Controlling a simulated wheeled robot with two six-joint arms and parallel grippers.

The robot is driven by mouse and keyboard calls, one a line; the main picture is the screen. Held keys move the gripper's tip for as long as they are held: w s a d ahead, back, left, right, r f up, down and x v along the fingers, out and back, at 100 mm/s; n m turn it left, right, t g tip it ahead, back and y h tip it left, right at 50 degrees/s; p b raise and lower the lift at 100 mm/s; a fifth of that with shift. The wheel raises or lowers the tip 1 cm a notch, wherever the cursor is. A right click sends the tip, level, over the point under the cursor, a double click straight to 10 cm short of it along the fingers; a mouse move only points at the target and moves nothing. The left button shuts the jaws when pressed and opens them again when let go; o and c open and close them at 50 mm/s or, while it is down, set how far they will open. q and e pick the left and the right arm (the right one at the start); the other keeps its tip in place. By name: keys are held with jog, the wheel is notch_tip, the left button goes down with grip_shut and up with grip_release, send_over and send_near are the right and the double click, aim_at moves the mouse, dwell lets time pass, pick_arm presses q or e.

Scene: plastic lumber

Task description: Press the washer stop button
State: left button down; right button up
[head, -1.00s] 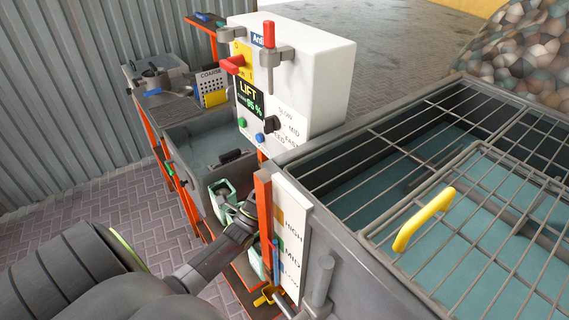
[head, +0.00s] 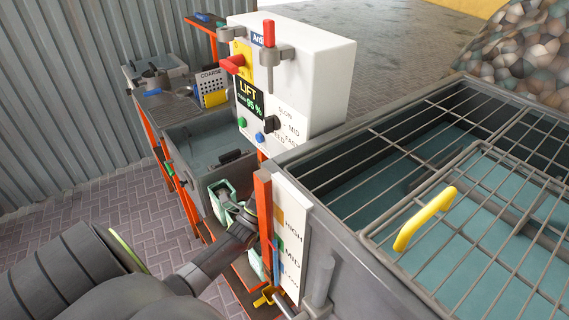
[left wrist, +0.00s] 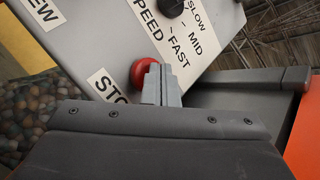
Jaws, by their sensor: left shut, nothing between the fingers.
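A red round button (left wrist: 145,73) is on the grey panel (left wrist: 100,45) in the left wrist view, beside a partly covered label that starts "STO". My left gripper (left wrist: 161,84) is shut and empty. Its grey fingertips overlap the button's right side in that view; I cannot tell whether they touch it. In the head view the white control box (head: 320,85) stands at centre, and my left arm (head: 215,260) reaches in below it. I cannot make out the red button there. My right gripper is not in view.
The control box has a black speed knob (head: 271,124), a green button (head: 242,122), a blue button (head: 260,138) and a red lever (head: 232,63). A grey tank with a wire grid (head: 400,155) and yellow handle (head: 424,218) stands right. An orange post (head: 263,220) is beside my arm.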

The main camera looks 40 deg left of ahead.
pick_arm(q)
jog(key=shift+w, duration=0.25)
jog(key=shift+s, duration=0.15)
dwell(0.3)
jog(key=shift+s+a, duration=0.2)
jog(key=shift+s, duration=0.55)
jog(key=shift+p, duration=0.3)
jog(key=shift+h, duration=0.3)
jog(key=s, duration=0.2)
jog(key=s+a+p, duration=0.1)
jog(key=s, duration=0.1)
jog(key=shift+s+a, duration=0.2)
jog(key=shift+s, duration=0.2)
jog(key=shift+s+f, duration=0.1)
